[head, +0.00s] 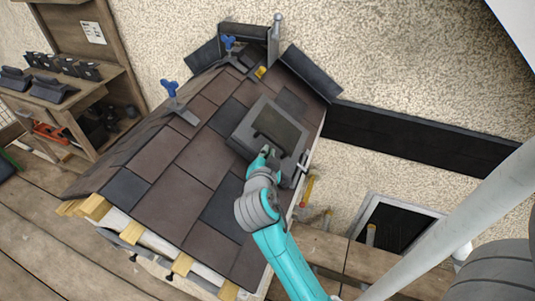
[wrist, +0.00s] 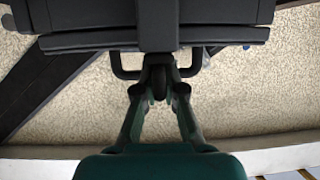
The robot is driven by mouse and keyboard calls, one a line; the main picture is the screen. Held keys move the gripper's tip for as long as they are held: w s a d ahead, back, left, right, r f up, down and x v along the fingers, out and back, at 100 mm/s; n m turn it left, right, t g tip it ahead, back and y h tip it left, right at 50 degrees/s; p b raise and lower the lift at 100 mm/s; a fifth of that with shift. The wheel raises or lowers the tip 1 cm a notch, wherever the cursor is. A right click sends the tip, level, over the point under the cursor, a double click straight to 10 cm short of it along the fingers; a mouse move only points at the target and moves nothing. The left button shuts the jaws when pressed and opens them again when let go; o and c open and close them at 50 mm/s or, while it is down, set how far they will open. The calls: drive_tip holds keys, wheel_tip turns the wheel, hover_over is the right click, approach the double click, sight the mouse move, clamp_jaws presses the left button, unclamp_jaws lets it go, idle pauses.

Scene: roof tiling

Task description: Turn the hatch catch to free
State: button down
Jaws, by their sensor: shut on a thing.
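The roof hatch (head: 243,131) is a dark grey frame with a darker pane, set in the brown and grey tiles. My gripper (head: 262,156) is at the hatch's lower edge. In the wrist view the hatch's dark edge (wrist: 215,35) fills the top. There my gripper (wrist: 159,86) is shut, its two fingertips on either side of a small dark knob, the hatch catch (wrist: 158,76). A dark bent bar (wrist: 121,71) shows beside the fingertips. The catch is hidden behind my gripper in the head view, and I cannot tell its turn angle.
Two blue-handled tools (head: 170,90) (head: 229,43) stand on the roof slope. A wooden shelf (head: 50,95) with dark parts is at the left. A framed dark opening (head: 392,226) lies at the lower right. A pale pole (head: 455,225) crosses the right side.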

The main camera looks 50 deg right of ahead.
drive_tip(key=n+t+y, duration=0.1)
drive_tip(key=n+t, duration=0.2)
drive_tip(key=t, duration=0.1)
drive_tip(key=shift+w+n, duration=0.1)
drive_tip(key=shift+n, duration=0.2)
drive_tip(key=shift+w+a+r+n+t+y, duration=0.1)
drive_tip(key=shift+a+n+t+y, duration=0.05)
drive_tip(key=shift+n+t+y, duration=0.85)
drive_tip(key=shift+w+a+r+n+t+y, duration=0.1)
drive_tip(key=shift+n+t+y, duration=0.7)
drive_tip(key=shift+n, duration=0.4)
drive_tip(key=shift+n+t+y, duration=0.5)
drive_tip(key=shift+n+t, duration=0.1)
drive_tip(key=shift+n, duration=0.1)
drive_tip(key=shift+n+t+y, duration=0.4)
drive_tip(key=shift+n+y, duration=0.2)
drive_tip(key=shift+a+r+n+t+y, duration=0.15)
drive_tip(key=shift+n+t+y, duration=0.3)
drive_tip(key=shift+n+y, duration=1.25)
drive_tip(key=shift+a+f+n+t+y, duration=0.15)
drive_tip(key=shift+n+t+y, duration=0.3)
drive_tip(key=shift+n+y, duration=1.2)
drive_tip(key=shift+a+r+n+g+y, duration=0.15)
drive_tip(key=shift+n+g+y, duration=0.1)
drive_tip(key=shift+n+y, duration=0.95)
drive_tip(key=shift+a+f+n+g+y, duration=0.15)
drive_tip(key=shift+n+g+y, duration=0.1)
drive_tip(key=shift+n+y, duration=0.9)
drive_tip(key=shift+y, duration=0.5)
